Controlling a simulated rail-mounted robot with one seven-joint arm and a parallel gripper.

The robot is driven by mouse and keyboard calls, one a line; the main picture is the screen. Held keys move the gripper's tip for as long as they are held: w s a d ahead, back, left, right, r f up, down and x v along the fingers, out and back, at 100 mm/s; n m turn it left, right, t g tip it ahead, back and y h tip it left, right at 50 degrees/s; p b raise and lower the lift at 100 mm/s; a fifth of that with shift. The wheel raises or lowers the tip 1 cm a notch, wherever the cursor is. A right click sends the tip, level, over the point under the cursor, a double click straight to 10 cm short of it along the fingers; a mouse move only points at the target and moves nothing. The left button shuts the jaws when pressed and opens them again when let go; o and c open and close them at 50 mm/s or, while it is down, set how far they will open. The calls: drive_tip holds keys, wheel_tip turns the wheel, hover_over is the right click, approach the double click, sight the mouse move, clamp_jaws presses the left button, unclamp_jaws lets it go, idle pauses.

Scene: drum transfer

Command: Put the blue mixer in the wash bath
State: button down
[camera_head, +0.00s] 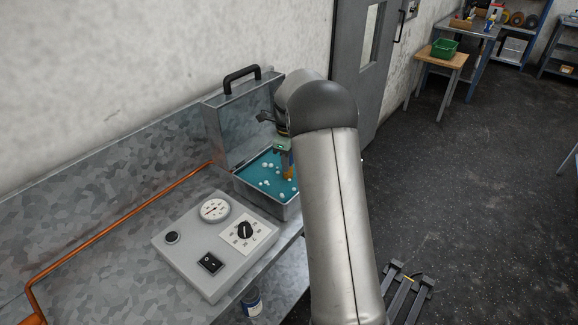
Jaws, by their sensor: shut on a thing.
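The wash bath (287,211) is an open metal box with teal liquid and several white bubbles, its lid raised at the back. My gripper (286,163) is over the right part of the bath, low and close to the liquid, partly hidden by my arm. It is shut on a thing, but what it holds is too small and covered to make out. An orange-brown part shows at the gripper's lower end, by the liquid. I cannot make out the blue mixer for certain.
A grey control box (216,245) with a gauge, dial and switch stands in front of the bath. A copper pipe (120,222) runs along the metal bench. A blue-and-white container (252,302) is below the bench edge. A green crate (444,48) stands on a far table.

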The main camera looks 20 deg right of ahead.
drive_tip(key=shift+w+d+f, duration=0.15)
drive_tip(key=shift+f, duration=0.05)
drive_tip(key=shift+d+f, duration=0.1)
drive_tip(key=shift+f, duration=1.5)
drive_tip(key=shift+f, duration=0.2)
drive_tip(key=c, duration=1.1)
unclamp_jaws()
drive_tip(key=shift+c, duration=0.2)
